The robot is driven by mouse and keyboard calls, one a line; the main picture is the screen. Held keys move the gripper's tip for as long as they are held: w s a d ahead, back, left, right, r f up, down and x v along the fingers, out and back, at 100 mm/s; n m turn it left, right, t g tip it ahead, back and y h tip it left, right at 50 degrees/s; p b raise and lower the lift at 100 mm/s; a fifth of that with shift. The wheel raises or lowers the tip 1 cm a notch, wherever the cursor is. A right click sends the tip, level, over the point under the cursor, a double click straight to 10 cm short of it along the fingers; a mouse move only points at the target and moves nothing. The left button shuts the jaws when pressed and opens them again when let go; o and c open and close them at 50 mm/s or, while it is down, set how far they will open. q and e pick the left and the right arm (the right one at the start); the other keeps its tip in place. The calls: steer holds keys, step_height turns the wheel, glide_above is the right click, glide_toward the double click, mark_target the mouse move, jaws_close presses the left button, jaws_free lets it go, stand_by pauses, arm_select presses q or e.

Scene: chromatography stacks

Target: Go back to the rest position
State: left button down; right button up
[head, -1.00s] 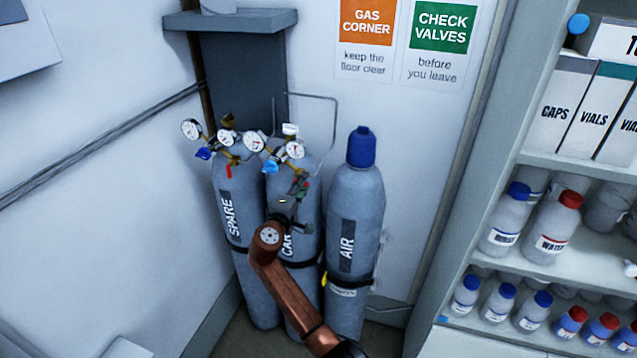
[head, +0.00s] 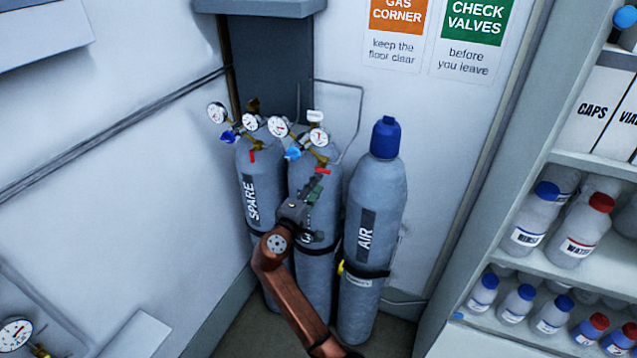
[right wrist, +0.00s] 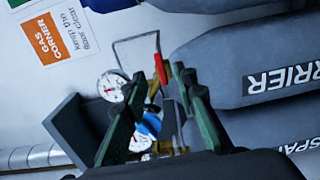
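My right gripper (head: 317,186) is in front of the upper part of the middle cylinder (head: 316,270) in the head view, and its wrist covers most of that cylinder's label. In the right wrist view the dark green fingers of the right gripper (right wrist: 168,85) stand apart with nothing held between them. Behind them show a red lever (right wrist: 160,69), a white gauge (right wrist: 110,87) and a blue knob. The CARRIER label (right wrist: 285,78) reads on a cylinder at the right of that view. My left gripper is not in view.
The SPARE cylinder (head: 261,205) stands left of the middle one, the blue-capped AIR cylinder (head: 378,205) right of it. Regulators with gauges (head: 278,127) sit on top of the left two. A shelf of bottles (head: 580,265) is at the right, with a white wall on the left.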

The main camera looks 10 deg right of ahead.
stand_by(0.3)
